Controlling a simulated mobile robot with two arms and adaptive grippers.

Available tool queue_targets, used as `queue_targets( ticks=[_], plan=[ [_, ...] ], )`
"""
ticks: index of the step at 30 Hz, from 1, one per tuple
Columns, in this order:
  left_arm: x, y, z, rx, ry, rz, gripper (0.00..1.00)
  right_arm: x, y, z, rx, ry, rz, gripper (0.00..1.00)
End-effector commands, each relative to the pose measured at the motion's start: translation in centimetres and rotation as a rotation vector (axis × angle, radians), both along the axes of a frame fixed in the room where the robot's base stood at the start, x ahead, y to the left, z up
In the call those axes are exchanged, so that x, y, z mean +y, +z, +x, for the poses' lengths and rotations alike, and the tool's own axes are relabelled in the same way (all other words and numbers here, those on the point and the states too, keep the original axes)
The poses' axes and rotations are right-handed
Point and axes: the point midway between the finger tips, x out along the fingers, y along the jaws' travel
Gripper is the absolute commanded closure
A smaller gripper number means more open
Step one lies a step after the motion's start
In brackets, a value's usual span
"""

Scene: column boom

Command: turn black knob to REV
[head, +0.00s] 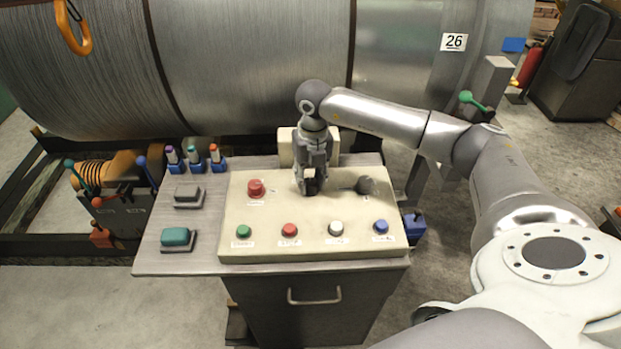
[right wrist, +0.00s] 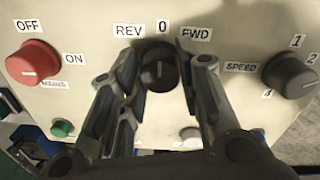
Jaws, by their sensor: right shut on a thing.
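The black knob (right wrist: 158,70) shows in the right wrist view between the labels REV (right wrist: 129,30) and FWD (right wrist: 196,34), below the 0 label (right wrist: 162,26). Its white line stands about upright, towards 0. My right gripper (right wrist: 160,58) is shut on the knob, one finger on each side. In the head view my right gripper (head: 311,184) points down at the control panel (head: 265,212) and hides most of the knob. My left gripper is not in view.
A red knob (head: 255,187) sits left of my gripper and a dark speed knob (head: 366,185) right of it. Green (head: 243,231), red (head: 289,230), white (head: 336,228) and blue (head: 381,226) buttons line the panel's front.

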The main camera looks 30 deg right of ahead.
Motion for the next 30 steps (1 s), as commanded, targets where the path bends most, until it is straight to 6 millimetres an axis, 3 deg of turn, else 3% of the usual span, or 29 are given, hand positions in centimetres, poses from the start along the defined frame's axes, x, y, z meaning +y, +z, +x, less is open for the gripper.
queue_targets(
  ticks=[15, 30],
  plan=[
    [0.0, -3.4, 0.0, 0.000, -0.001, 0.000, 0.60, 0.1, -0.2, 0.1, -0.003, 0.394, -0.001, 0.92],
    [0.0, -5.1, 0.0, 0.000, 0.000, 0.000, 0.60, 0.2, -0.1, 0.1, -0.003, 0.696, -0.001, 0.92]
  ],
)
